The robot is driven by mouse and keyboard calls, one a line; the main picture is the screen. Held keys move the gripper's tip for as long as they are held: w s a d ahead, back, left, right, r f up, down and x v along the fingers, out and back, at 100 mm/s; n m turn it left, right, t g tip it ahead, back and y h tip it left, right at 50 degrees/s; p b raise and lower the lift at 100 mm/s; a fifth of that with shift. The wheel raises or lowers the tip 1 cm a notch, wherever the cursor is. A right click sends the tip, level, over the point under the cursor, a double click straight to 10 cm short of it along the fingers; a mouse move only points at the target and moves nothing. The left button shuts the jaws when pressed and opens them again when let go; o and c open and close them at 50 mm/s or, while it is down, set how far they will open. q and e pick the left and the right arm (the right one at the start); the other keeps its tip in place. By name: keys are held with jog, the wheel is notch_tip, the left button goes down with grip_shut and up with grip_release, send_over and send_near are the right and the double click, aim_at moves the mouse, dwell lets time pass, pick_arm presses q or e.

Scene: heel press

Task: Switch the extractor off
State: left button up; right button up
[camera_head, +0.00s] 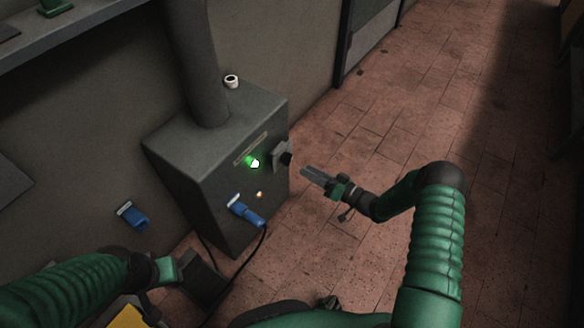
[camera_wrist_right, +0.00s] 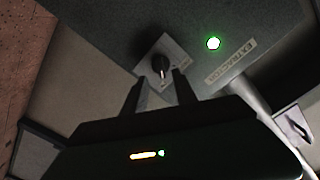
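The extractor (camera_head: 215,165) is a grey box with a thick pipe rising from its top. A lit green lamp (camera_head: 254,163) is on its face, and it also shows in the right wrist view (camera_wrist_right: 213,43) beside the "EXTRACTOR" label (camera_wrist_right: 230,62). A dark rotary knob (camera_head: 286,158) sits on a pale plate; in the right wrist view the knob (camera_wrist_right: 161,66) appears just beyond my fingertips. My right gripper (camera_head: 306,173) is open and empty, a short way right of the knob; its separated fingers show in the wrist view (camera_wrist_right: 157,85). My left gripper (camera_head: 168,270) is low at left, its fingers unclear.
A blue-handled tool (camera_head: 246,213) hangs on the box front with a dark cable, near a small orange light (camera_head: 260,195). Another blue item (camera_head: 133,215) is on the wall. A white cup-like object (camera_head: 231,81) is behind the box. The tiled floor (camera_head: 400,110) at right is clear.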

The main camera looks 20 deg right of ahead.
jog(key=b+x, duration=0.2)
jog(key=x, duration=0.5)
jog(key=shift+w+a+b, duration=0.15)
jog(key=shift+w+b, duration=0.15)
jog(key=shift+b, duration=0.05)
grip_shut()
